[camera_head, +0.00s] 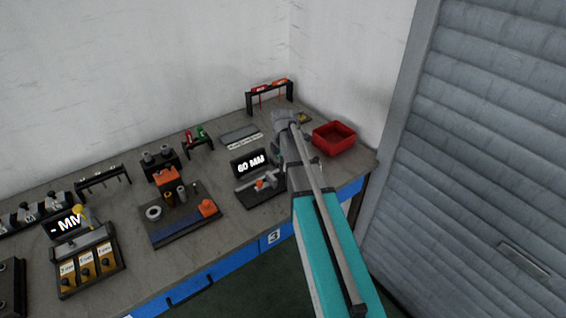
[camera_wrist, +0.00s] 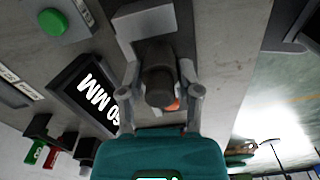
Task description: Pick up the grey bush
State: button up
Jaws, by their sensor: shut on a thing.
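In the wrist view my gripper (camera_wrist: 160,92) is shut, its two fingers on either side of a dark grey cylinder, the grey bush (camera_wrist: 158,82). In the head view the same display (camera_head: 249,164) shows on the bench, and my arm hides the gripper and the bush.
A dark tray (camera_head: 165,238) with a ring, small cylinders and an orange block lies left of the gauge. A red bin (camera_head: 334,138) stands at the bench's right end. A black rack (camera_head: 270,92) with red and orange handles stands at the back.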

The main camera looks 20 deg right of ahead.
jog(key=s+a+r+p, duration=0.2)
jog(key=s+r+p, duration=0.6)
jog(key=s, duration=0.5)
jog(key=shift+s+a+r, duration=0.15)
jog(key=shift+r, duration=0.45)
